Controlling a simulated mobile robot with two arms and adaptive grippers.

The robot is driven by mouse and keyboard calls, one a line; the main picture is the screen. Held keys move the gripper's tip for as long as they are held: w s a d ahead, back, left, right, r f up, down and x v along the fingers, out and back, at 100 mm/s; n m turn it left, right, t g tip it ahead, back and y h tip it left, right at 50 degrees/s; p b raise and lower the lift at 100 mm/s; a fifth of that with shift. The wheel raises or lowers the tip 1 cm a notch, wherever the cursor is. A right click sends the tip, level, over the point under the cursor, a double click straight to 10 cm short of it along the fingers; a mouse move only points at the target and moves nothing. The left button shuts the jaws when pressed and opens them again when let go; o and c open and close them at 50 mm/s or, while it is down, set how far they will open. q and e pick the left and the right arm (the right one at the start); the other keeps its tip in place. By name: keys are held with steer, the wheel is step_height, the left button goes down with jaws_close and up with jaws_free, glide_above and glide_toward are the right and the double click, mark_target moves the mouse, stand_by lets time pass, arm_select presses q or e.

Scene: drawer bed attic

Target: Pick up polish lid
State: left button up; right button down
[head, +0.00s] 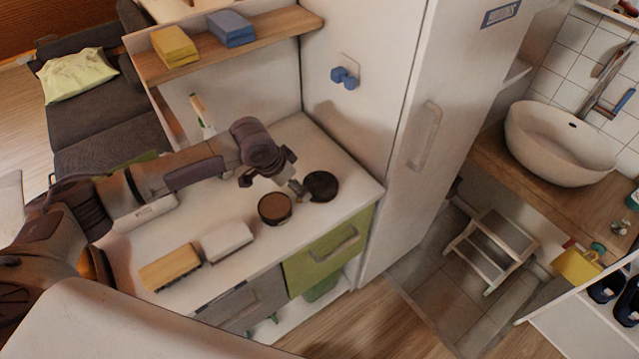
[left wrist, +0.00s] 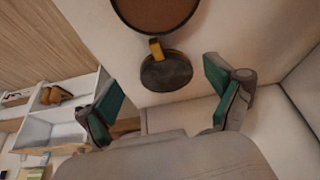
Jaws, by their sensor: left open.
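The polish lid (head: 321,186) is a dark, round, flat disc on the white counter, near its right end. It also shows in the left wrist view (left wrist: 167,74), with a small golden tab at its edge. The round polish tin (head: 275,209) with a brown face lies beside it; its lower part shows at the top of the left wrist view (left wrist: 155,12). My left gripper (head: 268,168) is open and empty above the counter, just left of the lid. In the left wrist view its green-padded fingers (left wrist: 162,80) are spread to either side of the lid. My right gripper is out of view.
A wooden-backed brush (head: 170,267) and a white block-like item (head: 228,242) lie toward the counter's front edge. A wooden shelf (head: 280,30) holds yellow and blue stacks above. A tall white cabinet (head: 395,120) with a blue wall knob closes off the right.

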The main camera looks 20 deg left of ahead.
mark_target(316, 190)
arm_select(q)
steer(key=shift+w+d+f, duration=0.15)
steer(key=shift+w+f, duration=0.05)
steer(key=shift+f, duration=0.3)
steer(key=shift+w+f, duration=0.1)
steer(key=shift+f, duration=0.1)
steer(key=shift+d+f+p, duration=0.15)
steer(key=shift+f+p, duration=0.05)
steer(key=shift+p, duration=0.1)
steer(key=p+x, duration=0.1)
steer(key=x, duration=0.2)
steer(key=shift+w+d+f, duration=0.2)
steer(key=shift+w+d, duration=0.05)
steer(key=shift+w+d+f, duration=0.1)
steer(key=shift+w+f, duration=0.1)
steer(key=shift+f, duration=0.3)
steer(key=c, duration=0.5)
jaws_close()
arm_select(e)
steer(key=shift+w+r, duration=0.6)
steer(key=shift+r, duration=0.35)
